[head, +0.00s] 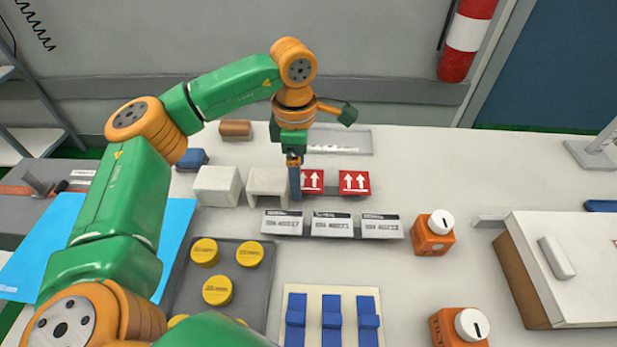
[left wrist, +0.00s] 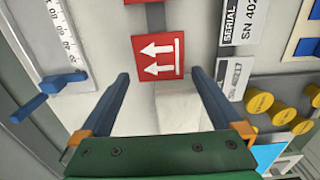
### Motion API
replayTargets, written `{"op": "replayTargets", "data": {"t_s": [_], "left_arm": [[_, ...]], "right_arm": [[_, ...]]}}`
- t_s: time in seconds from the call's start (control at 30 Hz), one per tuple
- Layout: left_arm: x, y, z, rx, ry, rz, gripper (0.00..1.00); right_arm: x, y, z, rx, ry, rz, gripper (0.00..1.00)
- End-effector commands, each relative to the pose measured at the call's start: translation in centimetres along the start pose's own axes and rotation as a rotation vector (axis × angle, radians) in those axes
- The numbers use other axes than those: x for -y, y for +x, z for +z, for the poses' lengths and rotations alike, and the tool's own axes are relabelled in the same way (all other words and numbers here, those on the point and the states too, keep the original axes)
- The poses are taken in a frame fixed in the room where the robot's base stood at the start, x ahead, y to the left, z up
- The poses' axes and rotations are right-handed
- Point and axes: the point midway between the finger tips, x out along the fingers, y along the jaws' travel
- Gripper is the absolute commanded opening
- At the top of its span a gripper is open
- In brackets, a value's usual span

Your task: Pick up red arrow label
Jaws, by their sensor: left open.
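Two red labels with white upward arrows stand side by side on the table. The left red label (head: 313,181) is partly covered by my left gripper. The right red label (head: 354,183) is fully visible. My left gripper (head: 295,183) is open and empty, beside the left label. In the left wrist view the nearer red label (left wrist: 158,57) lies at and just beyond the tips of my open left gripper (left wrist: 159,76), between the two fingers. Only a red edge of the other label (left wrist: 147,1) shows at the top. My right gripper is not in view.
White blocks (head: 217,186) stand left of the labels. White serial labels (head: 332,225) stand in front, and a metal ruler plate (head: 340,140) lies behind. A tray (head: 253,292) with yellow caps, blue clips (head: 332,314) and an orange box (head: 432,235) are nearer.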

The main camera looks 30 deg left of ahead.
Motion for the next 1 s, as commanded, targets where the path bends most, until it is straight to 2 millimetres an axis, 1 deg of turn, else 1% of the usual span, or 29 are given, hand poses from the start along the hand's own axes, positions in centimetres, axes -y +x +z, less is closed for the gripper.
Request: {"op": "replayTargets", "data": {"t_s": [0.87, 0.9, 0.97, 1.0], "left_arm": [[0.02, 0.50, 0.01, 0.000, 0.000, -0.001, 1.00], [0.02, 0.50, 0.01, 0.000, 0.000, -0.001, 0.89], [0.02, 0.50, 0.01, 0.000, 0.000, -0.001, 0.73], [0.02, 0.49, 0.01, 0.000, 0.000, -0.001, 0.62]], "right_arm": [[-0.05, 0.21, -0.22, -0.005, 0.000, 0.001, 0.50], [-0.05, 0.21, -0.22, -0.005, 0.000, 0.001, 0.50], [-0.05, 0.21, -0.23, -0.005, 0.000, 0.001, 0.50], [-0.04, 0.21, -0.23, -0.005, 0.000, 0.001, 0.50]]}}
